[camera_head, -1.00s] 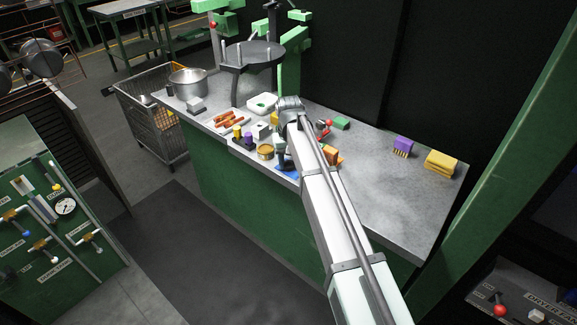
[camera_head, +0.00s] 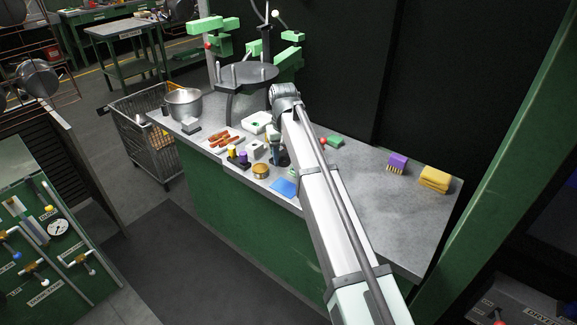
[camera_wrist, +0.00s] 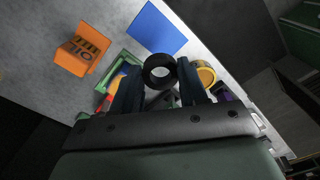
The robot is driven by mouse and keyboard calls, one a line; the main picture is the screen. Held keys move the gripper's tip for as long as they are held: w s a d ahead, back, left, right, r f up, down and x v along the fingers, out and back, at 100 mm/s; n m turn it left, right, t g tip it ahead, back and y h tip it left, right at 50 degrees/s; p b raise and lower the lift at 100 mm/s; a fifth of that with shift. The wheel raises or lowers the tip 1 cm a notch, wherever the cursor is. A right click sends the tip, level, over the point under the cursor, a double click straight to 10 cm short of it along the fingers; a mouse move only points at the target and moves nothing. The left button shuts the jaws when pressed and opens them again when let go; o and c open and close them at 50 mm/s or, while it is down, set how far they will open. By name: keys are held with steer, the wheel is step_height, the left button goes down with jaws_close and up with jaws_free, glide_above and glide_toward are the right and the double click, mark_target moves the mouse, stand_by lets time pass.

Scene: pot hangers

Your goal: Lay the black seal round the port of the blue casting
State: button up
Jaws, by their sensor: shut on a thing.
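My gripper (camera_wrist: 159,84) is shut on the black seal (camera_wrist: 148,70). The seal is a thick dark ring held between the fingertips in the wrist view, its opening facing the camera. A flat blue square (camera_wrist: 157,27) lies on the bench beyond the fingertips. It also shows in the head view (camera_head: 284,187), just left of my arm. I cannot make out a blue casting with a port for certain. A small blue part shows beside the left finger, mostly hidden. In the head view my arm hides much of the area around the gripper.
An orange block with lettering (camera_wrist: 83,52) and a green tray (camera_wrist: 128,58) are near the gripper.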

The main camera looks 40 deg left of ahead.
steer(key=w+r, duration=0.6)
steer(key=w, duration=0.4)
steer(key=shift+d+f, duration=0.15)
steer(key=shift+f, duration=2.35)
steer(key=shift+d+f, duration=0.1)
steer(key=shift+f, duration=2.4)
steer(key=shift+f, duration=0.5)
steer(key=o, duration=1)
step_height(320, 180, up, 13)
